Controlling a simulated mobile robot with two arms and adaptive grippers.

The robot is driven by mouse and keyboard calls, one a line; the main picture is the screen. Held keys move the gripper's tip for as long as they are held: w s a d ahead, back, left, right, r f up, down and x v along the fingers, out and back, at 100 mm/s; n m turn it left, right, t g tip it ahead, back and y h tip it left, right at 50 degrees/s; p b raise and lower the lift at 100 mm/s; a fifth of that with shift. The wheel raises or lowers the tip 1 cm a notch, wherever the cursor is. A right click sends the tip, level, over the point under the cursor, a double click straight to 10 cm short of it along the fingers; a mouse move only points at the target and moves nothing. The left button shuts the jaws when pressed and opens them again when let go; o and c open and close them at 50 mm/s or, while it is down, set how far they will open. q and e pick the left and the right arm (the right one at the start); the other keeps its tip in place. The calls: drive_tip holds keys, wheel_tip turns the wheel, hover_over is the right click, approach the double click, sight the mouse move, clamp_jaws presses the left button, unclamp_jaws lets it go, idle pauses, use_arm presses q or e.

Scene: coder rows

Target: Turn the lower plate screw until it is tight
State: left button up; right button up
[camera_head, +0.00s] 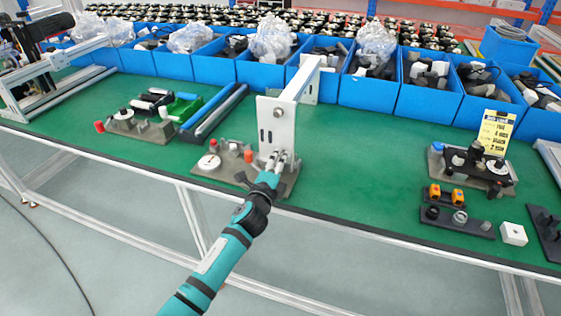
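A white upright plate bracket (276,118) stands on a grey base (289,181) near the front edge of the green table. My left gripper (278,157), on the teal arm, is at the lower part of the plate, its fingertips pointing at it. The fingertips appear at or very close to the plate. The lower plate screw cannot be made out; the fingers cover that spot. Whether the fingers are closed on it is too small to tell. My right gripper is not in view.
A fixture with a white dial (209,162) and a red knob stands left of the bracket. Blue bins (363,95) line the back. A black fixture (479,165) and a tray with orange parts (457,217) are at right. The green table (366,170) is clear between.

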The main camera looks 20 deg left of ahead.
use_arm(q)
drive_tip(key=o, duration=0.5)
drive_tip(key=shift+s, duration=0.1)
drive_tip(key=shift+c, duration=0.2)
drive_tip(key=s, duration=1.2)
drive_tip(key=shift+a, duration=0.15)
